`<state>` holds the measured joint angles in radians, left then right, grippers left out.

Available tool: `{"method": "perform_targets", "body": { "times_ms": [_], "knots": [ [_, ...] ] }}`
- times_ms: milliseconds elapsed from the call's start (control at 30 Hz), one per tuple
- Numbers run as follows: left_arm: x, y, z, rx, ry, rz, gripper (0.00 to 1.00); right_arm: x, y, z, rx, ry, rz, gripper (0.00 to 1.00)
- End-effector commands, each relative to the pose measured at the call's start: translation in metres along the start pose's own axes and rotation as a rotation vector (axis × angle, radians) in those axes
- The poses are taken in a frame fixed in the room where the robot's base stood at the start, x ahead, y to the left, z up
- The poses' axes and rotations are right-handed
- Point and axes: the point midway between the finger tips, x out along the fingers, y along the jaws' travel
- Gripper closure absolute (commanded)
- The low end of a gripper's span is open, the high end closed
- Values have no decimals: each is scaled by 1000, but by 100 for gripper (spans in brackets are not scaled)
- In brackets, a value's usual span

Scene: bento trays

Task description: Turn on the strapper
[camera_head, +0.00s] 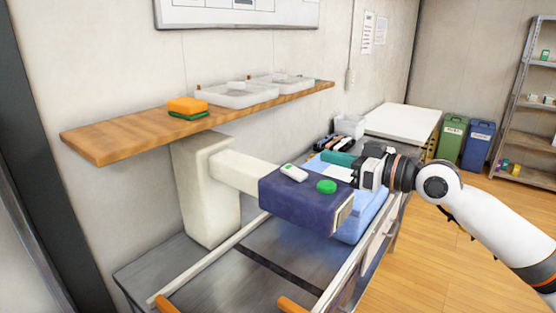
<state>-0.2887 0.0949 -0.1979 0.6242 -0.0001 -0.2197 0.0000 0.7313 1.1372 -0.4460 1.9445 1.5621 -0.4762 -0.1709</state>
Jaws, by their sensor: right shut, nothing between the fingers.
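The strapper is a cream column (205,195) with a horizontal arm that ends in a dark purple head (300,203). A round green button (326,187) sits on top of the head near its right end. A small white piece with a green mark (294,172) lies on top of the head, left of the button. My right gripper (343,171) comes in from the right, just behind and right of the button, pointing left. It is shut and empty. It looks apart from the button, but the exact gap is hard to tell. My left gripper is out of view.
A wooden shelf (120,140) holds clear trays (240,95) and an orange block (187,105). A grey conveyor table (220,270) runs under the head. A blue box (365,215) and a teal item (338,158) are behind the head. Bins (478,145) stand far right.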

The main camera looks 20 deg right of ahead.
Motion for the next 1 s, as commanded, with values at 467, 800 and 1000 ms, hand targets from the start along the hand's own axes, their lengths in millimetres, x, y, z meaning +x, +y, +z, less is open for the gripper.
{"method": "perform_targets", "body": {
  "times_ms": [467,800,1000],
  "knots": [
    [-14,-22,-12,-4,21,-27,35,20,0,4,3,-3,1,100],
    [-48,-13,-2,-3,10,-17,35,91,0,6,4,-3,1,100],
    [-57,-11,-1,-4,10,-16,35,106,0,-22,3,4,-1,100]
  ]
}}
